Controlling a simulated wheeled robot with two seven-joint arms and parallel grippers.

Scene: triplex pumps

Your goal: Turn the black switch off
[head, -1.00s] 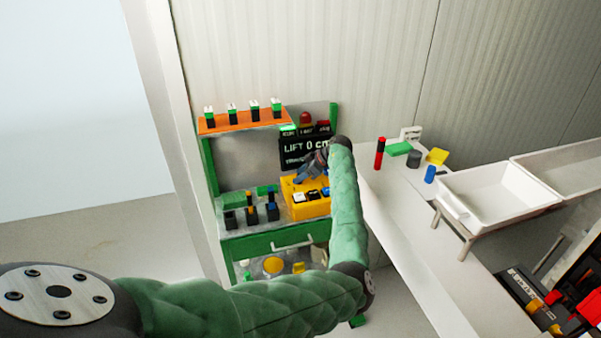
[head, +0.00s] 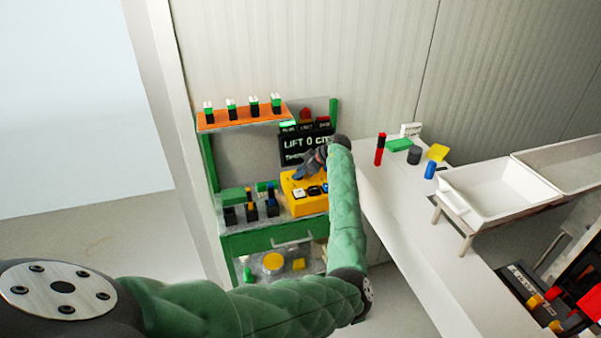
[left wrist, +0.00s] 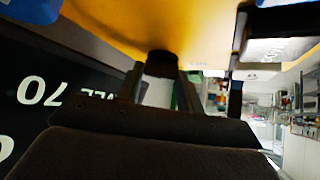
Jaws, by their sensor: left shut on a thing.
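The yellow control box (head: 308,205) stands on the grey-topped green cart and has white, black and blue controls on it. My left gripper (head: 309,164) is over the back of this box in the head view, small and partly hidden by my forearm. In the left wrist view, a black knob-like switch (left wrist: 161,64) stands out from the yellow face (left wrist: 150,22). My left gripper (left wrist: 160,88) has its fingers shut on this switch, one on each side. The switch's exact setting cannot be read. My right gripper is in neither view.
A black display (head: 306,147) stands behind the box. Several dark holders (head: 251,212) are left of it, and an orange shelf (head: 243,119) is above. A white table (head: 405,215) with a white tray (head: 495,190) lies to the right.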

